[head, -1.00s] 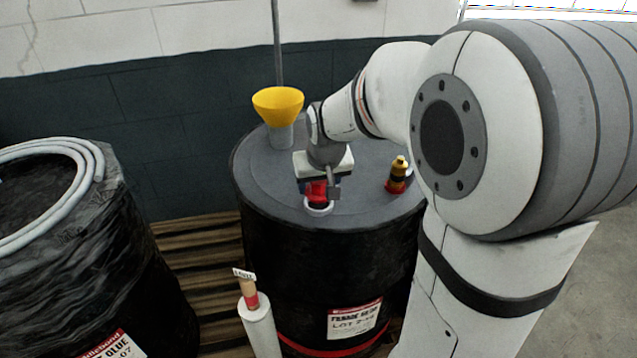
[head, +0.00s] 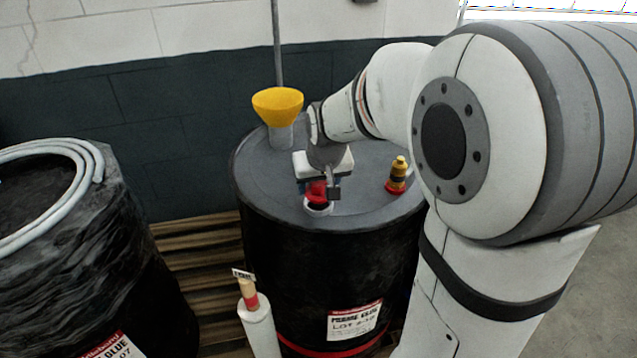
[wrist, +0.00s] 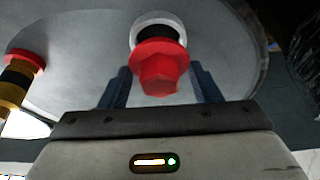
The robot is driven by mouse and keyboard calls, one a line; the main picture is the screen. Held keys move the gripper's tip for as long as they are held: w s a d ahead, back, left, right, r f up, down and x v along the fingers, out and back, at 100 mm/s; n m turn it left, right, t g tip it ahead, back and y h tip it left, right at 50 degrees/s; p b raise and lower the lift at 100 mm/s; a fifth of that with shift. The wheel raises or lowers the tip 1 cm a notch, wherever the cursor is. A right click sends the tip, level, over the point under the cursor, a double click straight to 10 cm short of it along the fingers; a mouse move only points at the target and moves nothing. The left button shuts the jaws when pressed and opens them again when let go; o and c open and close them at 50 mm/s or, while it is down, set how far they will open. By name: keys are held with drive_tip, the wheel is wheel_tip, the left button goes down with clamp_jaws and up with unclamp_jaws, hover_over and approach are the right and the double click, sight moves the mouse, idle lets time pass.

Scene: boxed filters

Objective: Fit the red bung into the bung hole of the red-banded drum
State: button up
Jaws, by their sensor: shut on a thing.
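The red bung (wrist: 160,72) is between the two dark fingers of my gripper (wrist: 162,88) in the wrist view. It has a wide flange and a faceted head. Just beyond it is a white ring with a dark middle, the bung hole (wrist: 155,20). In the head view the bung (head: 316,191) is at the white ring (head: 318,209) near the front of the drum top, under my gripper (head: 320,186). Whether the bung touches the ring or stands just above it I cannot tell. The black drum (head: 300,250) has a red band low down.
A yellow funnel (head: 278,105) stands at the drum's back left. A yellow and dark fitting (head: 397,175) with a red base stands at the right. A white post (head: 258,325) with a tagged top stands in front. A wrapped drum (head: 90,260) with a coiled hose is left.

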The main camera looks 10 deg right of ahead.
sight(320, 185)
drive_tip(key=shift+f+b, duration=1.15)
drive_tip(key=shift+f, duration=0.15)
drive_tip(key=o, duration=1)
drive_tip(key=shift+r, duration=0.1)
drive_tip(key=shift+o, duration=0.2)
drive_tip(key=shift+r, duration=0.1)
drive_tip(key=v, duration=0.7)
drive_tip(key=shift+s+r, duration=0.2)
drive_tip(key=shift+r, duration=0.05)
